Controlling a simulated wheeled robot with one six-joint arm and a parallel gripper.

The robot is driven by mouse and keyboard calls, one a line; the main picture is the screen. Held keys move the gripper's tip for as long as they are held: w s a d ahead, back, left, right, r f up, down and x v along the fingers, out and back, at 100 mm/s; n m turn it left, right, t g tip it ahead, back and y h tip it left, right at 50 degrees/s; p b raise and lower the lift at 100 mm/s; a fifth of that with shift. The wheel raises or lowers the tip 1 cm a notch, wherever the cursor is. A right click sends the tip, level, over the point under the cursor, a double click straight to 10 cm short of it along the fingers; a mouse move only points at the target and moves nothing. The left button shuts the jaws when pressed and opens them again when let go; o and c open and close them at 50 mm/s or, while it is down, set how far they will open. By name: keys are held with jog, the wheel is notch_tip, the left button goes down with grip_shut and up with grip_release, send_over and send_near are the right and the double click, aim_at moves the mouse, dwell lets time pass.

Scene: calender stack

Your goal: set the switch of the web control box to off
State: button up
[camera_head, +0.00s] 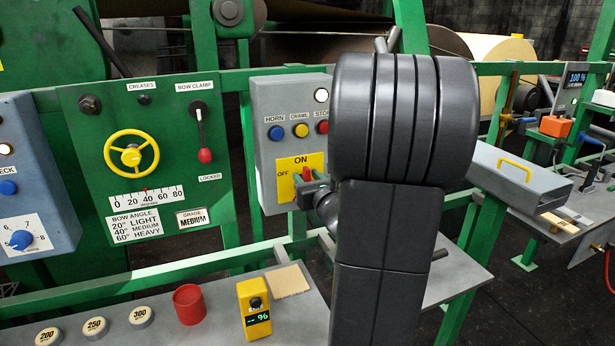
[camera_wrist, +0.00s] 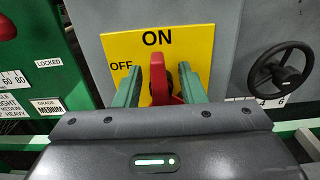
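The web control box (camera_head: 288,105) is a grey box with buttons labelled HORN, CRAWL and a partly hidden STOP. Its yellow plate (camera_head: 285,163) reads ON at the top and OFF at the left. The red switch (camera_head: 307,172) on this plate points up towards ON. In the wrist view the switch (camera_wrist: 158,84) stands between the two green fingers of my gripper (camera_wrist: 160,75). The fingers are apart, with yellow showing between the left finger and the switch. In the head view my arm hides part of the box, and my gripper (camera_head: 309,184) is small at the plate.
Left of the box is a green panel (camera_head: 85,190) with a yellow handwheel (camera_head: 132,156) and a bow clamp lever (camera_head: 204,140). A black handwheel (camera_wrist: 281,67) is at the right in the wrist view. A red cup (camera_head: 188,304) and yellow meter (camera_head: 255,308) stand on the shelf below.

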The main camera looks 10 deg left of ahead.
jog(key=shift+w+a, duration=0.2)
jog(key=shift+w, duration=0.05)
grip_shut()
